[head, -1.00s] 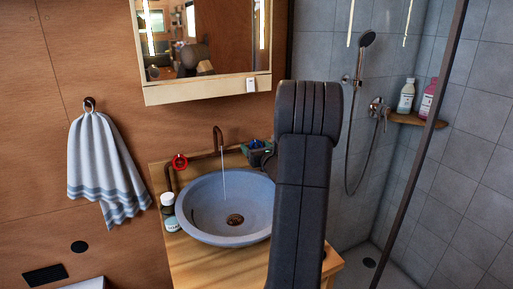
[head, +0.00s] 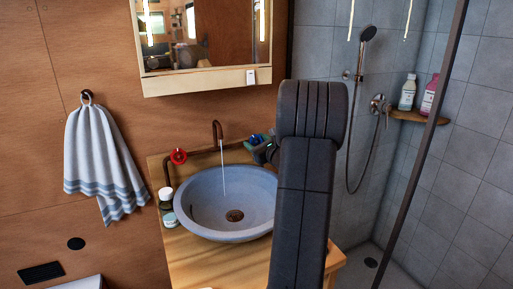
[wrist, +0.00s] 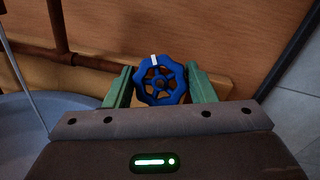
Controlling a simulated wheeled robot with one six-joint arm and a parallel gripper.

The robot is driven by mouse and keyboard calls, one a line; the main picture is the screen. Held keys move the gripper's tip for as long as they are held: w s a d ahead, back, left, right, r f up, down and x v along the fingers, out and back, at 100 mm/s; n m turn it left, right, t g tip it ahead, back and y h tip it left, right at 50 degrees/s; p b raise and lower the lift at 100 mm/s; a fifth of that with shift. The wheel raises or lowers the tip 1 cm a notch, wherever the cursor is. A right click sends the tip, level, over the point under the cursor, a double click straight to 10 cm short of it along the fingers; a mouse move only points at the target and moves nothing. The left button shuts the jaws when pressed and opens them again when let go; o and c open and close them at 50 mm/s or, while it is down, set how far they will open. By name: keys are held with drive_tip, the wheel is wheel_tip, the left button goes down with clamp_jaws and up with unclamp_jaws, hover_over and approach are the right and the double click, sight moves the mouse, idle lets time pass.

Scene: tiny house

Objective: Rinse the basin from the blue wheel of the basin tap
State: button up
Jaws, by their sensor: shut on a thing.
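The blue wheel (wrist: 160,82) of the basin tap sits between the two green fingers of my gripper (wrist: 160,88) in the wrist view, with a white mark at its upper left rim. My gripper is shut on it. In the head view the wheel (head: 256,139) is small and partly covered by my arm, right of the tap spout (head: 217,134). A thin stream of water (head: 223,170) runs from the spout into the grey basin (head: 200,222). The red wheel (head: 179,156) is on the left end of the tap pipe.
Small bottles (head: 167,197) stand left of the basin on the wooden counter (head: 200,262). A mirror cabinet (head: 200,83) hangs above. A towel (head: 100,160) hangs left, and the shower (head: 368,110) with its frame post stands right.

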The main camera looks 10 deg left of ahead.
drive_tip(key=n+g+b, duration=0.1)
drive_tip(key=n, duration=0.1)
drive_tip(key=n+y, duration=0.1)
drive_tip(key=n, duration=0.1)
drive_tip(key=shift+f+n+g+b, duration=0.1)
drive_tip(key=shift+n+g+b, duration=0.2)
drive_tip(key=shift+g+b, duration=0.1)
drive_tip(key=shift+n+g+y+b, duration=0.35)
drive_tip(key=shift+n+g, duration=0.65)
drive_tip(key=shift+n, duration=0.8)
drive_tip(key=o, duration=1)
drive_tip(key=shift+c, duration=0.2)
drive_tip(key=v, duration=1.4)
drive_tip(key=shift+b, duration=0.3)
drive_tip(key=shift+a, duration=0.1)
